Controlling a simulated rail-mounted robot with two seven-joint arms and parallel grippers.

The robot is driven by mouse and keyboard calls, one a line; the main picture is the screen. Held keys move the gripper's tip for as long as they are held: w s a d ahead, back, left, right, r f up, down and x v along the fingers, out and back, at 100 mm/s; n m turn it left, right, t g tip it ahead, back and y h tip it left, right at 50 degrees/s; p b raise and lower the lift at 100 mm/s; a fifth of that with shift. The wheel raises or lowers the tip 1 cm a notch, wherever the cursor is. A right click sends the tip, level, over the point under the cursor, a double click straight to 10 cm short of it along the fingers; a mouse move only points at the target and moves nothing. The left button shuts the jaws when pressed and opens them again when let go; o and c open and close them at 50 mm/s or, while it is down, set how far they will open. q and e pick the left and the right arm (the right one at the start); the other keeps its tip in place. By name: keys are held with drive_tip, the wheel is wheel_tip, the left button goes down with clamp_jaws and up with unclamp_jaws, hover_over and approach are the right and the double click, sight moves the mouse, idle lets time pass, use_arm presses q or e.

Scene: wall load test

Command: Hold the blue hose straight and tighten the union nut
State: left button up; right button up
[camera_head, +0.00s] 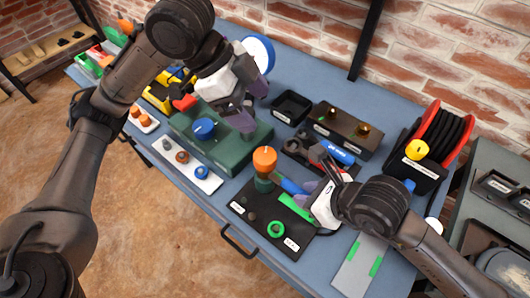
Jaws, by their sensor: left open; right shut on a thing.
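A black plate (252,222) lies near the bench's front edge. On it stands an orange cap-like piece, apparently the union nut (264,158), above a dark green fitting (264,184). A short blue piece, apparently the blue hose (289,186), runs from beside the fitting to my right gripper (303,188). That gripper is shut on it; its fingers partly hide the hose's right end. My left gripper (249,103) is open and empty, its purple-grey fingers apart above the back right of a dark green block (248,142), away from the nut.
The green block carries a blue knob (204,128). A white strip with knobs (190,167) lies in front. Behind the plate are a tool tray (300,150), a black open box (291,107) and a black block with brass fittings (340,130). A red hose reel (438,140) stands at right.

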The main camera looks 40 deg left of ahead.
sight(265, 155)
use_arm(q)
drive_tip(key=shift+g+y, duration=0.7)
drive_tip(key=shift+g, duration=0.2)
drive_tip(key=x, duration=0.4)
drive_tip(key=s+x, duration=0.1)
drive_tip(key=x, duration=0.3)
drive_tip(key=s+x, duration=0.1)
drive_tip(key=x, duration=0.3)
drive_tip(key=shift+a+f, duration=0.25)
drive_tip(key=shift+f, duration=0.3)
drive_tip(key=shift+c, duration=0.2)
drive_tip(key=c, duration=0.9)
drive_tip(key=shift+o, duration=0.2)
